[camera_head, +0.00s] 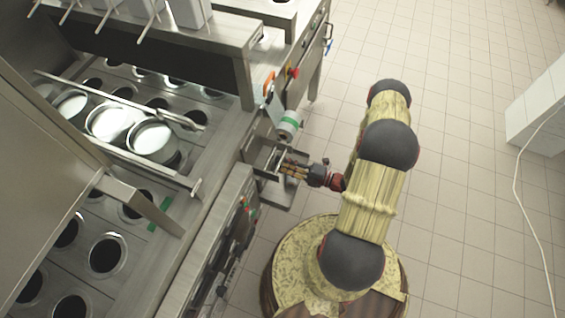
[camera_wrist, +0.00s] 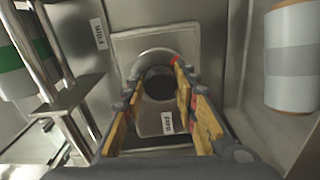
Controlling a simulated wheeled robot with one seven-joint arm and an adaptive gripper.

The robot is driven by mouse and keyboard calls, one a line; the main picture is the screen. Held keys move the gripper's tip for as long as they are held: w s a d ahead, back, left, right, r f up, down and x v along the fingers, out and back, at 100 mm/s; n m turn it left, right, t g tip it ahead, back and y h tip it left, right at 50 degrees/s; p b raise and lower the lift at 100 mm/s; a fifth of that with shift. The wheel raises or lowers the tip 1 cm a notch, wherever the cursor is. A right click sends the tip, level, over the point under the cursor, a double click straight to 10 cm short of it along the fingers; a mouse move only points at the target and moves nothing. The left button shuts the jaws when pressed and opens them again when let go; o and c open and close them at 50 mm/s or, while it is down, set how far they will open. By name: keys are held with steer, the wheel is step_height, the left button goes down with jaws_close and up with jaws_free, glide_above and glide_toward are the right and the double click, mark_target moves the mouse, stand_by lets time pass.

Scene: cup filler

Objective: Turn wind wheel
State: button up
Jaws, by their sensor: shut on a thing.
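My gripper (camera_head: 287,168) reaches left into a metal recess on the side of the steel machine. In the wrist view my gripper (camera_wrist: 156,82) has its yellow-padded fingers on both sides of a rounded grey metal piece (camera_wrist: 152,56) with a dark round middle. This piece looks like the wind wheel, and the fingers are shut on it. A small label (camera_wrist: 167,122) sits on the plate below it, between the fingers. In the head view the wheel is hidden by the gripper and the recess.
A white roll with a grey band (camera_wrist: 293,58) stands close on the right, with a wall beside it. Metal rods (camera_wrist: 52,62) and a green-and-white cylinder (camera_wrist: 14,58) are on the left. A green-and-white roll (camera_head: 289,124) hangs above the gripper.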

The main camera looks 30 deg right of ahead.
steer(key=m, duration=0.4)
steer(key=shift+m, duration=0.3)
steer(key=m, duration=0.3)
steer(key=shift+f+m+p, duration=0.1)
steer(key=shift+m+p, duration=0.2)
steer(key=shift+p, duration=0.05)
steer(key=m, duration=0.4)
steer(key=shift+m, duration=1.7)
steer(key=o, duration=1.2)
steer(key=shift+c, duration=0.2)
steer(key=shift+s, duration=0.1)
steer(key=v, duration=1.2)
